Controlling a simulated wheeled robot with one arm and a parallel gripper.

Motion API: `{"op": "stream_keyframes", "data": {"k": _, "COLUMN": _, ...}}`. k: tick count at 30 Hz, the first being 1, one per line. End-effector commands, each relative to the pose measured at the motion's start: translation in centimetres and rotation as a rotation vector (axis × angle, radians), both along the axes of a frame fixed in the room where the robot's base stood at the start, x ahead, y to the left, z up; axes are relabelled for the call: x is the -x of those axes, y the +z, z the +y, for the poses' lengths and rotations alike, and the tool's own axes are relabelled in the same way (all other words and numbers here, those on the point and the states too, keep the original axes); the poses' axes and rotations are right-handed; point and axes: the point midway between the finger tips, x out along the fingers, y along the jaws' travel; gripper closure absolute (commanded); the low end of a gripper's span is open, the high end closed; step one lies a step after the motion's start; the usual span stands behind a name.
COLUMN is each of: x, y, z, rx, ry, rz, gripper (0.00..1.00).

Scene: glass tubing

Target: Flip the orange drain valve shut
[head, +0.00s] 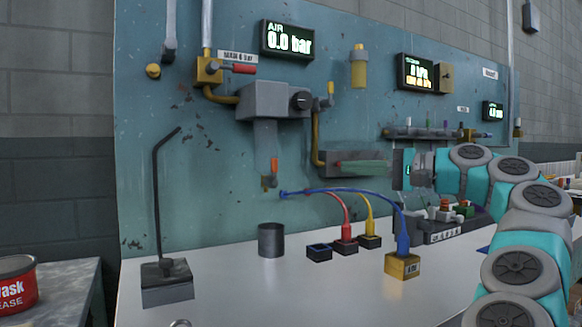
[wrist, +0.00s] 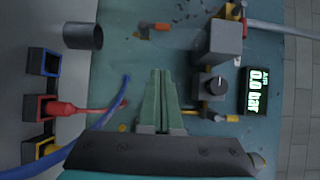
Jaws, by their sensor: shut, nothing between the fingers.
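The orange drain valve (head: 274,164) is a small lever on a brass body below the grey regulator (head: 272,101) on the teal panel. Its lever stands upright in the head view.
A blue hose (head: 345,190) arches below my gripper, near red and yellow leads. A grey cup (head: 271,240) stands on the bench below the valve. A bent black rod on a block (head: 167,282) stands at left. The AIR display (head: 287,39) reads 0.0 bar.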

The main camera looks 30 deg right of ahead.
Motion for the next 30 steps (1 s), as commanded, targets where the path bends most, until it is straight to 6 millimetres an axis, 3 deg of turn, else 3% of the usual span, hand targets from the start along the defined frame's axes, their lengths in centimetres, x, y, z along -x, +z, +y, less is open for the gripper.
{"op": "stream_keyframes", "data": {"k": 8, "x": -1.7, "y": -0.1, "z": 1.2, "rx": 0.0, "ry": 0.002, "rz": 0.001, "gripper": 1.0}}
{"op": "stream_keyframes", "data": {"k": 21, "x": -8.4, "y": 0.0, "z": 6.2, "rx": 0.001, "ry": 0.001, "rz": -0.001, "gripper": 1.0}}
{"op": "stream_keyframes", "data": {"k": 30, "x": -8.5, "y": 0.0, "z": 8.7, "rx": -0.001, "ry": 0.006, "rz": 0.001, "gripper": 1.0}}
